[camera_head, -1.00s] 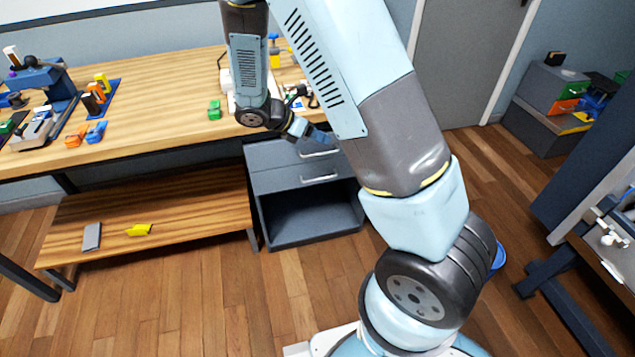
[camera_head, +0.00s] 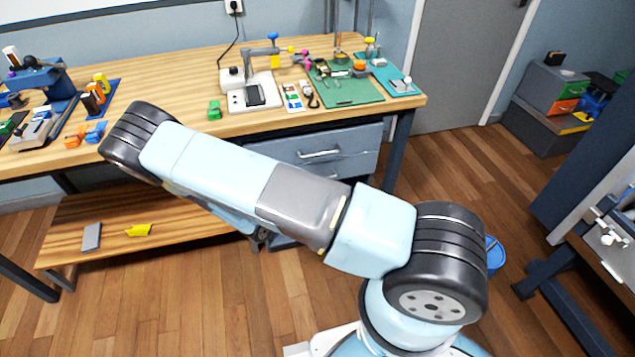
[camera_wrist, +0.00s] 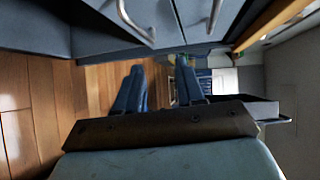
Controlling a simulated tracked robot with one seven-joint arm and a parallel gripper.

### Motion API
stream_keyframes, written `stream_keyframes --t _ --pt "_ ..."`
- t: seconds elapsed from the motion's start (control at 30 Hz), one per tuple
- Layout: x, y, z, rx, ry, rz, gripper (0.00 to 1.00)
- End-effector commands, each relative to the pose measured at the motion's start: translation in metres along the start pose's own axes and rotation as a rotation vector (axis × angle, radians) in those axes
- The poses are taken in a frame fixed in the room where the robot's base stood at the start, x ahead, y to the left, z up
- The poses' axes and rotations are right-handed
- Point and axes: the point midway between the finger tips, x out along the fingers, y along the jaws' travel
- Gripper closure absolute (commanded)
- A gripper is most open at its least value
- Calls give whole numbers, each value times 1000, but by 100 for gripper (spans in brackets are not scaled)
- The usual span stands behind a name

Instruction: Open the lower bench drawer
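The bench drawer unit is grey. Its upper drawer (camera_head: 340,142), with a bar handle, looks shut in the head view. The lower drawer (camera_head: 352,167) is below it, largely hidden by my arm. In the wrist view, turned sideways, the lower drawer's front (camera_wrist: 92,38) and its bar handle (camera_wrist: 136,28) are at the top; the upper drawer's handle (camera_wrist: 214,16) is to their right. My gripper (camera_wrist: 160,70) is open and empty. Both handles appear beyond its fingertips, apart from them. My arm hides the gripper in the head view.
The workbench top (camera_head: 180,75) carries a soldering station, a green mat (camera_head: 345,88) and several small parts. The bench shelf (camera_head: 75,225) holds a grey and a yellow piece. An open compartment (camera_wrist: 35,28) lies beside the lower drawer. Wooden floor (camera_head: 170,300) is clear in front.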

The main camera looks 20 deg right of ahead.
Motion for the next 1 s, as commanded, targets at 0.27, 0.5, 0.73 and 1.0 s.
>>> stream_keyframes --t 0.27,0.5,0.73,1.0 --pt "2 37 -3 -193 -102 -40 62" --pt "19 39 -2 -210 -110 -44 62" --pt "57 38 2 -208 -109 -43 62" --pt "104 36 8 -208 -109 -43 62"
